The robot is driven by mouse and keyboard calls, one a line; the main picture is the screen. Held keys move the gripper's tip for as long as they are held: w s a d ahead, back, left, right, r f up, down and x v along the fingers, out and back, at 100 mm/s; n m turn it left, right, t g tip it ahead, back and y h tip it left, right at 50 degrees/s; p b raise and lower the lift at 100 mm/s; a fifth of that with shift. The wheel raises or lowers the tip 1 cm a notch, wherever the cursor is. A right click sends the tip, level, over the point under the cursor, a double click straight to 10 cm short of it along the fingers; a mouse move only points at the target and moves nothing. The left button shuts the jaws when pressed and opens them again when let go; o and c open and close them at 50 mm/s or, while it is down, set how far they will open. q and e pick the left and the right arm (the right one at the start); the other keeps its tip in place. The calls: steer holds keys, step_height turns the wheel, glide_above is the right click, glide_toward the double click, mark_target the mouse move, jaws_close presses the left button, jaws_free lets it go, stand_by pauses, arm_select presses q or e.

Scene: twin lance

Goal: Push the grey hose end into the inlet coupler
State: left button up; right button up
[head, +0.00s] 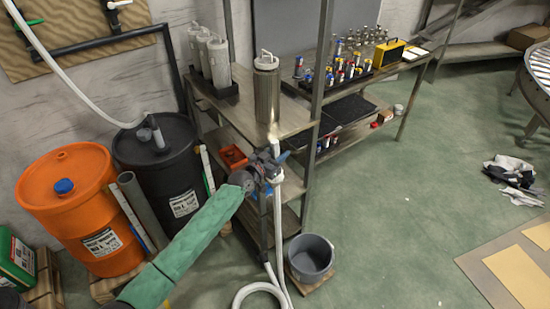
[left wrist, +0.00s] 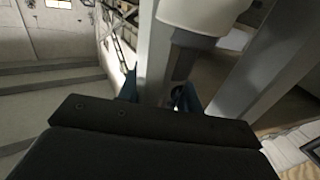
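The pale grey hose (head: 278,225) rises from a loop on the floor to my left gripper (head: 268,168) in the head view. A pale upright tip (head: 273,143) shows just above the gripper, in front of the shelf. In the left wrist view, a white cylinder with a dark stem (left wrist: 187,58) stands by the blue fingers of my left gripper (left wrist: 160,92). The stem's lower end is between the fingers, nearer the right one; grip contact is hidden. I cannot single out the inlet coupler with certainty. My right gripper is not in view.
A shelf unit (head: 240,112) with metal posts stands close behind the gripper, carrying a steel canister (head: 267,90). An orange drum (head: 65,200) and a black drum (head: 165,170) stand left. A grey bucket (head: 311,258) is below right. Green floor on the right is mostly free.

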arm_select(q)
jaws_close()
steer(key=shift+r, duration=0.15)
